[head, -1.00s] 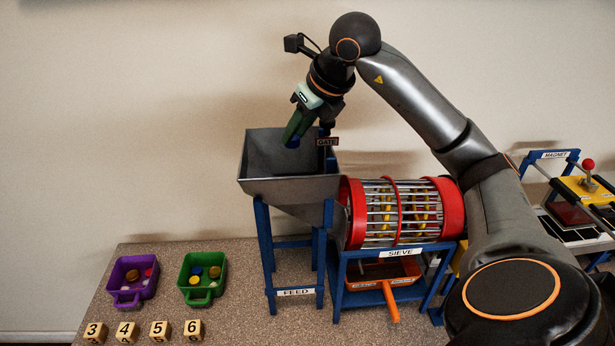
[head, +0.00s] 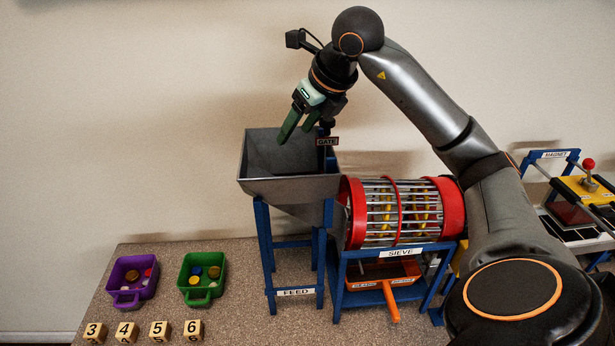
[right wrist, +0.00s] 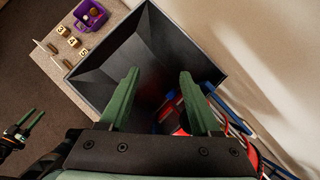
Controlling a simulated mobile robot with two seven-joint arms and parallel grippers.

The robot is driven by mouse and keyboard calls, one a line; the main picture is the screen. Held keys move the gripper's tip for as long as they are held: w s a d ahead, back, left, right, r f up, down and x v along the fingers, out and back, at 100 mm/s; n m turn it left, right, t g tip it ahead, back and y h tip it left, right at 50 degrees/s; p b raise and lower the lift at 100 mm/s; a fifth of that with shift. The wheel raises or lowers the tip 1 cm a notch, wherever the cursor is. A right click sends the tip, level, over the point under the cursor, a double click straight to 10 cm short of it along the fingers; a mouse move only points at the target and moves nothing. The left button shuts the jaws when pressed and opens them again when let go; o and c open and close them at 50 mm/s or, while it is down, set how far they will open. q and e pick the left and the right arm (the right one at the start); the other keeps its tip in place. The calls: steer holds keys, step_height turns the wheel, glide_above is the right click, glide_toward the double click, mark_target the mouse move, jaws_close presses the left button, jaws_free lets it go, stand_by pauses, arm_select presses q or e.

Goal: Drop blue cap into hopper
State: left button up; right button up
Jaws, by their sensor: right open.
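My right gripper (head: 299,128) is open above the grey metal feed hopper (head: 262,187), its green fingers apart and pointing down toward the hopper mouth. In the right wrist view the right gripper (right wrist: 158,85) has nothing between its fingers, and the dark hopper (right wrist: 112,62) opens below them. The blue cap that was at the fingertips is not visible in either view now. The inner bottom of the hopper is dark and partly hidden. My left gripper (right wrist: 31,123) shows small at the left edge of the right wrist view; its opening is hard to judge.
The red sieve drum (head: 366,214) stands right of the hopper. A purple tray (head: 126,296) and a green tray (head: 203,293) with coloured caps sit on the table at left, behind numbered blocks (head: 160,330).

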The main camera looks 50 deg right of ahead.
steer(key=p+v, duration=0.1)
steer(key=v, duration=1)
steer(key=shift+s+r+p, duration=0.2)
steer(key=shift+r+p, duration=0.1)
